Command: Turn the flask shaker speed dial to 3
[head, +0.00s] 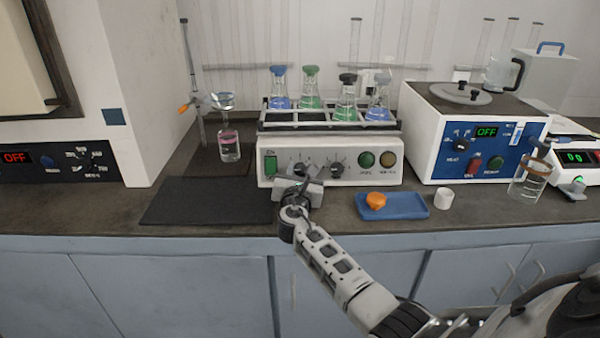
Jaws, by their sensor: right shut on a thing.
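The flask shaker (330,176) is a pale box on the bench with a rack of flasks with blue and green liquid on top. Its front has a green switch (270,163), a left dial (300,168), a right dial (337,168), and a green and a yellowish button. The marks around the dials are too small to read. My right gripper (300,182) is at the shaker's front, shut on the left dial, and hides its lower part. The right dial is untouched. My left gripper is out of view.
A blue tray (415,211) with an orange cap (376,199) lies right of my right gripper, beside a small white cup (444,198). A dark mat (205,205) lies to the left. A water bath (425,130) reading OFF stands at right.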

